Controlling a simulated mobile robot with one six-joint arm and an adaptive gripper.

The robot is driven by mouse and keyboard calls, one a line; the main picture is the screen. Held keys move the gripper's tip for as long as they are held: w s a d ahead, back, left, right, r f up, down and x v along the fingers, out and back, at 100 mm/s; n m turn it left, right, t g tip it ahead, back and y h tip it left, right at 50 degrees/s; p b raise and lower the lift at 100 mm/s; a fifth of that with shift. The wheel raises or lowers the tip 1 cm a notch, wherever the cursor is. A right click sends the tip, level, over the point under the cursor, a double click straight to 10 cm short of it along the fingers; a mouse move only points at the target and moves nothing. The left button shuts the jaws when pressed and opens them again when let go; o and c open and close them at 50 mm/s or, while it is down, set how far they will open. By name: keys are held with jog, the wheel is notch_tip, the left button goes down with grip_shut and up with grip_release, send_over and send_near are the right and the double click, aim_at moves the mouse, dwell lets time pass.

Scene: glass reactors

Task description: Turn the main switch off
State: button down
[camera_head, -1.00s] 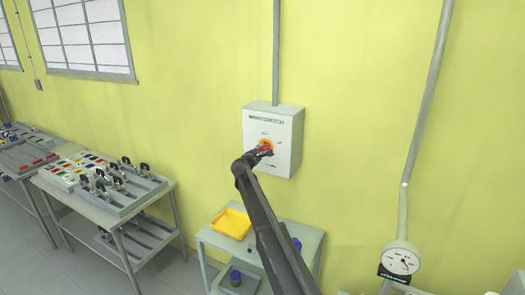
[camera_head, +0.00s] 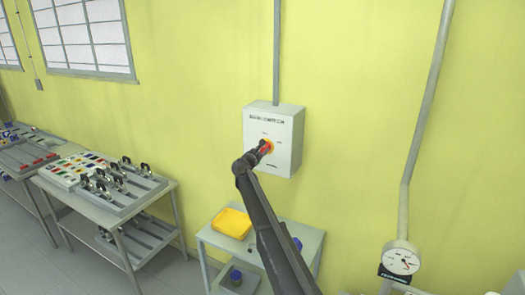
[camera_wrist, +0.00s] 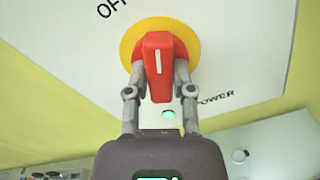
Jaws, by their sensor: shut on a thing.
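The main switch box (camera_head: 286,125) is a light grey box on the yellow-green wall, with a conduit running up from its top. Its red handle (camera_wrist: 160,68) sits on a yellow disc (camera_wrist: 187,35) and has a white line on it. In the wrist view the handle stands nearly upright in the picture. "OFF" is partly visible at upper left and "POWER" at lower right, near a lit green lamp (camera_wrist: 168,114). My gripper (camera_wrist: 160,75) has a finger on each side of the handle and is shut on it. In the head view my arm hides part of the switch.
A small table with a yellow tray (camera_head: 232,223) stands below the box. A workbench (camera_head: 112,198) with several fixtures is at left. A round gauge (camera_head: 401,259) and pipe are at right. The wall around the box is clear.

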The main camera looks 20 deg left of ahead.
jog(key=n, duration=0.5)
jog(key=shift+w, duration=0.15)
jog(key=shift+n, duration=0.4)
jog(key=shift+c, duration=2.4)
grip_release()
jog(key=s, duration=1.2)
jog(key=shift+a, duration=0.4)
jog(key=shift+s+f, duration=0.1)
jog(key=shift+s, duration=0.05)
